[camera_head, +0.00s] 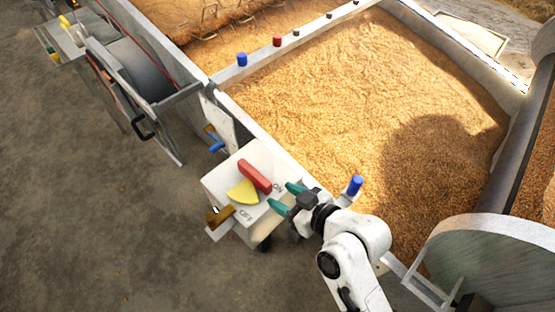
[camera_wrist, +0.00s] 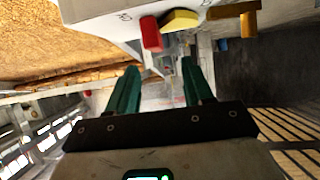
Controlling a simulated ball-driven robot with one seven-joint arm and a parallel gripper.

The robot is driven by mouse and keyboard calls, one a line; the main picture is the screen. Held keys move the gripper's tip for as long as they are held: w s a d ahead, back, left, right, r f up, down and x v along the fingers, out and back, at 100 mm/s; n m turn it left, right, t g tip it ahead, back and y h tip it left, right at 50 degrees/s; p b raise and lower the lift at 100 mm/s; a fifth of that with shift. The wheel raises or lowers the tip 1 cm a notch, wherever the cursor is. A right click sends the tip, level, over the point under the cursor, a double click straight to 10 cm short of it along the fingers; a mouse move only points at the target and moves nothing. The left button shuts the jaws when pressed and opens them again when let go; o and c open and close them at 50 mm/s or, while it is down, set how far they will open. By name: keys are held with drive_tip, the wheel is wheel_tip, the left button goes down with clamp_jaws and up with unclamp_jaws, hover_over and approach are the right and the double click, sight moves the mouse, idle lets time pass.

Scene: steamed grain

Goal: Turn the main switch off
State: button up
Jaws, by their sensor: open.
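The main switch is a red handle (camera_head: 255,176) with a yellow sector piece (camera_head: 243,192) beside it, on top of a white box (camera_head: 222,182) marked ON and OFF. The red handle's lower right end lies near the ON mark. My gripper (camera_head: 285,197) has green fingers, spread apart and empty, at the box's right side near the ON mark. In the wrist view, the red handle (camera_wrist: 151,34) and yellow piece (camera_wrist: 180,20) show at the top, beyond my open gripper (camera_wrist: 160,66). I cannot tell whether a finger touches the box.
A brass-coloured lever (camera_head: 219,215) sticks out at the box's left, and a blue handle (camera_head: 217,147) is behind it. A large trough of grain (camera_head: 340,90) lies to the right, its wall carrying blue and red knobs. A grey drum (camera_head: 500,262) stands at lower right.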

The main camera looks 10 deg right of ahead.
sight(254, 173)
drive_tip(key=shift+t, duration=0.4)
drive_tip(key=x, duration=0.8)
drive_tip(key=r+x, duration=0.1)
drive_tip(key=x, duration=0.3)
drive_tip(key=shift+w+d+b, duration=0.2)
drive_tip(key=shift+w+b, duration=0.2)
drive_tip(key=shift+w, duration=0.05)
clamp_jaws()
